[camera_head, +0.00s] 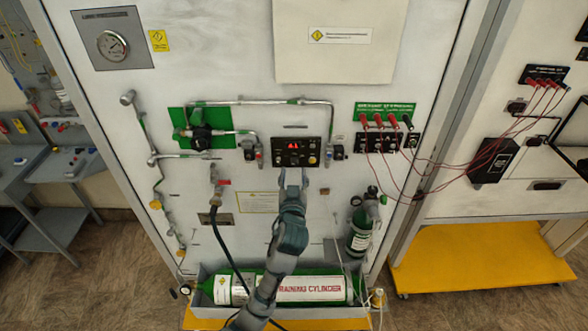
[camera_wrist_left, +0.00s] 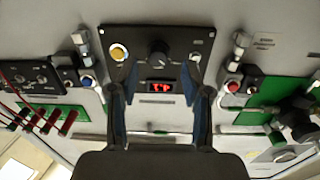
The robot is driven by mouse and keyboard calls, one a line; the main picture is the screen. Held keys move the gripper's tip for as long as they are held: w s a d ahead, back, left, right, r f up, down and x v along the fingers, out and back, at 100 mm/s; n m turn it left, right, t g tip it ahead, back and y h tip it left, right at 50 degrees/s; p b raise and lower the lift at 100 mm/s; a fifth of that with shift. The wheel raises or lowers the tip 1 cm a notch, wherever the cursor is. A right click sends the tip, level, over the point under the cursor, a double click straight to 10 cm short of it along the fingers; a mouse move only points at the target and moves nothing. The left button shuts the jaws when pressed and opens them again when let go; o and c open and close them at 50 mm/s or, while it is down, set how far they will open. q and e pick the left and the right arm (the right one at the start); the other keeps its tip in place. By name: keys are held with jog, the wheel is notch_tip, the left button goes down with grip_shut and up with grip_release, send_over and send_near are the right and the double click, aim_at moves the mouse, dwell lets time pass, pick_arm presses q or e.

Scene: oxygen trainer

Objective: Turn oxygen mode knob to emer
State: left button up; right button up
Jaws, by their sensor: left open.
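A black control panel (camera_head: 296,147) is mounted on the white upright board. It carries a red lit display, a round yellow button and a black knob. In the left wrist view the panel appears upside down, with the black knob (camera_wrist_left: 158,52) near its middle, the yellow button (camera_wrist_left: 119,52) to its left and the display (camera_wrist_left: 160,86) below. The knob's markings are too small to read. My left gripper (camera_head: 293,174) is at the panel's lower edge. In the wrist view its open fingers (camera_wrist_left: 160,76) stand on either side of the knob, with visible gaps. My right gripper is not in view.
Silver pipes and a green plate (camera_head: 187,120) lie left of the panel. Red cables (camera_head: 390,165) hang at the right. A small green cylinder (camera_head: 358,240) stands at lower right, and a large training cylinder (camera_head: 310,289) lies in a tray below, partly behind my arm.

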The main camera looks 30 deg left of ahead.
aim_at(295, 162)
pick_arm(q)
jog(key=shift+x, duration=1.45)
jog(key=shift+d, duration=0.15)
jog(key=shift+c, duration=0.8)
grip_shut()
